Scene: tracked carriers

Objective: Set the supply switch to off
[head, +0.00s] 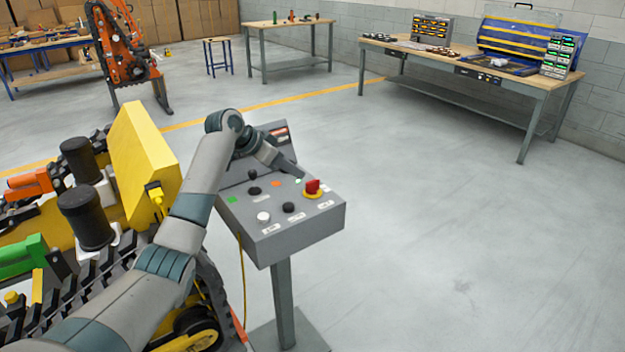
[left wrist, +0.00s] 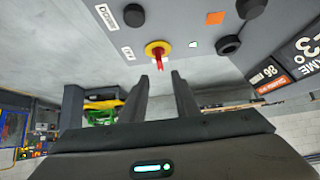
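A red switch handle on a round yellow plate (head: 313,188) sits at the right side of the grey control box (head: 315,222); I take it as the supply switch, but its label is too small to read. In the left wrist view the red handle (left wrist: 159,60) points toward my gripper. My left gripper (head: 301,178) reaches over the box from the far left, close to the handle. In the left wrist view its two fingers (left wrist: 160,76) are apart, with the handle just beyond the gap between their tips. I see no contact. My right gripper is not in view.
Black knobs (head: 289,207), a white button (head: 263,217) and green and orange squares share the box face. The box stands on a post. A tracked machine with a yellow panel (head: 145,160) stands close at left. Floor at right is clear; benches stand far back.

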